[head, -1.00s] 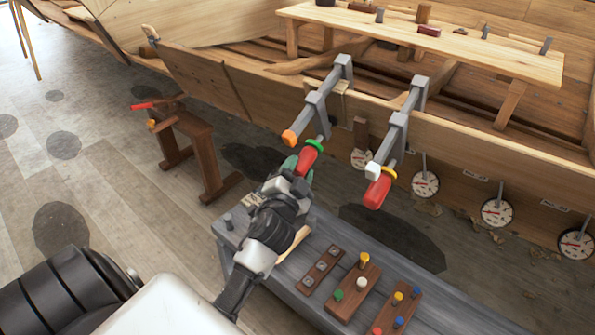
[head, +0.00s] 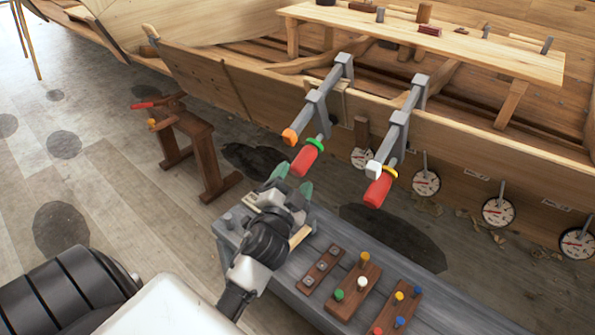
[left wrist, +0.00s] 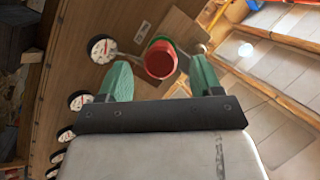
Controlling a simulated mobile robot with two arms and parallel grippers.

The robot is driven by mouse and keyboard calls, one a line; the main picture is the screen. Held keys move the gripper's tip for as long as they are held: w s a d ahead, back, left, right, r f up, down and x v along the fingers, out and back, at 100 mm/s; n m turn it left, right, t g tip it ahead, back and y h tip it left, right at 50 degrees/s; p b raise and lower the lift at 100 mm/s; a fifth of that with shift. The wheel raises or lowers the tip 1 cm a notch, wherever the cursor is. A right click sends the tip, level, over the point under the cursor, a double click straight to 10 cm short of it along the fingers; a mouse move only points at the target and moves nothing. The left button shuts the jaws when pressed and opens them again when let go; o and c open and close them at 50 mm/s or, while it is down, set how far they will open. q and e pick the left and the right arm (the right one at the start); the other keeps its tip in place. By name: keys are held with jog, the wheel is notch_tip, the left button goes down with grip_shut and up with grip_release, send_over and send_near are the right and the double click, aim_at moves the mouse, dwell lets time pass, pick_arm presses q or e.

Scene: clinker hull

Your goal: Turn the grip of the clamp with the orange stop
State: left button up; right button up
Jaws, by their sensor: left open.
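The clamp with the orange stop (head: 290,137) hangs on the hull's plank edge. Its red grip (head: 304,161) has a green collar (head: 316,145) and points down toward me. My left gripper (head: 291,183), with green fingers, is open just below and in front of the grip's free end, apart from it. In the left wrist view the grip's round red end (left wrist: 160,61) shows beyond and between the open fingers (left wrist: 161,76). A second clamp with a white stop (head: 373,170) and red grip (head: 377,190) hangs to the right. My right gripper is not in view.
A grey bench (head: 330,230) below the clamps carries wooden blocks with coloured pegs (head: 357,291). A brown wooden stand (head: 200,150) is at the left. Round dials (head: 426,182) line the hull's lower side. A plank table (head: 440,45) stands behind.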

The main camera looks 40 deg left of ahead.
pick_arm(q)
jog(key=r+b+v, duration=0.1)
jog(key=v, duration=0.6)
jog(key=shift+s+f, duration=0.15)
jog(key=shift+f, duration=0.35)
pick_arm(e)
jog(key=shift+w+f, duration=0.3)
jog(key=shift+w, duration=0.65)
pick_arm(q)
jog(key=shift+d, duration=0.1)
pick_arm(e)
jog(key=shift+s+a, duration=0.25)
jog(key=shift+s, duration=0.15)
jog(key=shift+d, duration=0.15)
